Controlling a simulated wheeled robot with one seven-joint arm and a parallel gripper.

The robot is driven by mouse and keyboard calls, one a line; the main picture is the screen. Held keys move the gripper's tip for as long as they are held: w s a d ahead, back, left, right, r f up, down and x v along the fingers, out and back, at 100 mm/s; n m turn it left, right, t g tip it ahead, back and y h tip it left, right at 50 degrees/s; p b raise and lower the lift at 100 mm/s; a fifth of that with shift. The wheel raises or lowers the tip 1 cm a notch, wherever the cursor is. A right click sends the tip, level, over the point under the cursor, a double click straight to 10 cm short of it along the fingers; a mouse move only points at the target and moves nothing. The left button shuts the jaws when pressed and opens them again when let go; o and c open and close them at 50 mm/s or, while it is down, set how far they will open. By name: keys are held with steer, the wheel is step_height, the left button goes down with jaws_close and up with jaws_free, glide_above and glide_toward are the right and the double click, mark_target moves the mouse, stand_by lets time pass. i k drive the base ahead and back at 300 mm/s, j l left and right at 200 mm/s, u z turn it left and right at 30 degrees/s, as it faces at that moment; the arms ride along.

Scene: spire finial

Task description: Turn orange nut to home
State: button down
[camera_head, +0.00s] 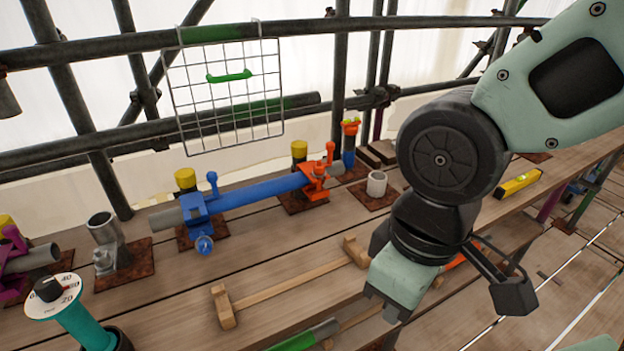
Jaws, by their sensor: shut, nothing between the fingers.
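An orange clamp (315,180) grips the right end of a blue tube (260,191), with a small orange knob standing up from it. Its nut is too small to make out clearly. Another orange piece (350,128) tops a blue post behind it, to the right. My gripper (388,306) is shut and empty, pointing down over the planks, in front of and to the right of the orange clamp, well apart from it. An orange strip (462,259) shows partly behind my gripper.
A blue clamp (196,209) holds the tube's left part. A wire grid (226,97) hangs behind on scaffold rails. A wooden bar (290,287) lies in front. A teal dial post (75,310) stands at lower left, a yellow level (518,183) at right.

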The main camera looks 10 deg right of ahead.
mark_target(318, 172)
steer(key=i+l+u, duration=0.4)
steer(key=l, duration=0.2)
steer(key=i+l+u, duration=0.2)
steer(key=l, duration=0.15)
steer(key=k, duration=0.05)
